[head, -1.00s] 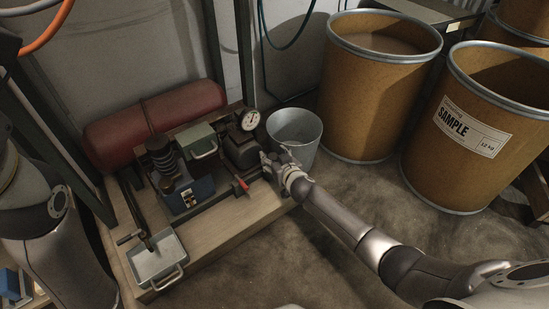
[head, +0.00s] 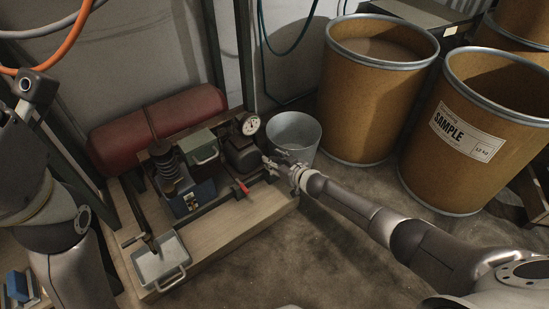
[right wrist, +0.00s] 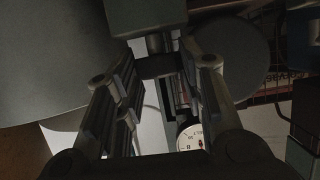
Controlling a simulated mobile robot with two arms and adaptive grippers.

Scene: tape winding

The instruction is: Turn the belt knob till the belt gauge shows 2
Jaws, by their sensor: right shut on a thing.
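The belt gauge (head: 250,124) is a round white dial on the far right of the machine; its needle is too small to read in the head view. Part of a white dial with numbers (right wrist: 190,138) also shows in the right wrist view, its reading unclear. My right gripper (head: 271,163) reaches the machine's right side, beside the dark motor housing (head: 241,153). In the right wrist view its fingers (right wrist: 160,78) close around a dark knob (right wrist: 158,66), which I take to be the belt knob. The fingers hide it in the head view. My left gripper is out of view.
A grey metal bucket (head: 296,134) stands right behind my right gripper. Fibre drums (head: 365,115) stand at the right. A red cylinder (head: 155,122), a red-tipped lever (head: 243,188) and a metal tray (head: 160,266) lie around the machine. The floor in front is clear.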

